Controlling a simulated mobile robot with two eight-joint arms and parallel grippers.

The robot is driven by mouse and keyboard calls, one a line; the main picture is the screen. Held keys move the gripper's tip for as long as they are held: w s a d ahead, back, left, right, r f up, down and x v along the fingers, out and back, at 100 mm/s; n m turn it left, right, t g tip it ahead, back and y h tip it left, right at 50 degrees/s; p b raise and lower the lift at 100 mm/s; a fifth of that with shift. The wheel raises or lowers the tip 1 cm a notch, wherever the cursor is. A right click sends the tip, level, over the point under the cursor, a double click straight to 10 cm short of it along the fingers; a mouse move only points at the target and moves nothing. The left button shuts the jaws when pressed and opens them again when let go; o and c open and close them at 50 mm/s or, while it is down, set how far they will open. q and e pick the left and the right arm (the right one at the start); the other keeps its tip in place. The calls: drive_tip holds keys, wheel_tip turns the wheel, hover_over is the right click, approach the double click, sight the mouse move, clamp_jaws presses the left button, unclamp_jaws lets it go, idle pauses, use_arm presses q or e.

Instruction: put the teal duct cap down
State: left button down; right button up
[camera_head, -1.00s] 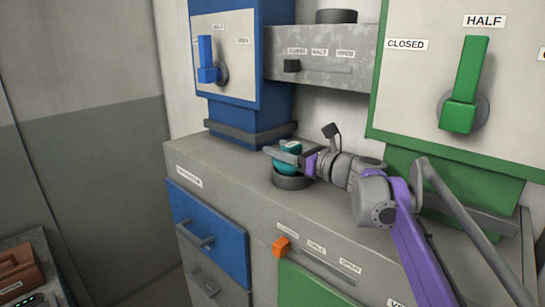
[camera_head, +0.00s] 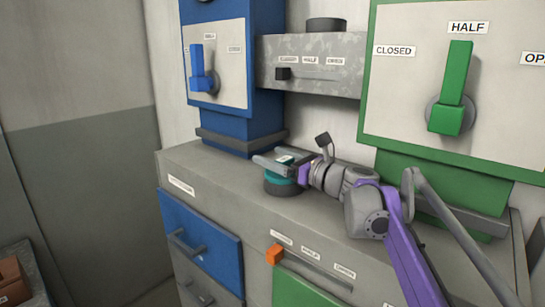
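The teal duct cap (camera_head: 281,184) is on the grey cabinet top, low down over the dark round collar where the collar stood. My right gripper (camera_head: 286,167) reaches in from the right at the top of the cap. One grey finger lies at the cap's upper left and the purple part of the gripper is at its right. The fingers hide part of the cap's top, and I cannot tell if they still clamp it. My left gripper is out of view.
Behind the cap stands a blue column (camera_head: 226,130) with a lever panel. A grey slider box (camera_head: 310,65) is above, and a green-framed panel with a green lever (camera_head: 452,88) is to the right. The cabinet top (camera_head: 215,165) is bare left of the cap.

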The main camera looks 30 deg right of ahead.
drive_tip(key=f, duration=0.3)
drive_tip(key=shift+s+a+g, duration=0.2)
drive_tip(key=shift+a+g, duration=0.1)
drive_tip(key=shift+r, duration=0.45)
drive_tip(key=v, duration=1.1)
drive_tip(key=shift+s+d+r+b, duration=0.15)
drive_tip(key=shift+d+r+b, duration=0.25)
drive_tip(key=shift+d, duration=0.15)
drive_tip(key=shift+s+r, duration=0.1)
drive_tip(key=shift+s, duration=0.25)
drive_tip(key=shift+w, duration=0.15)
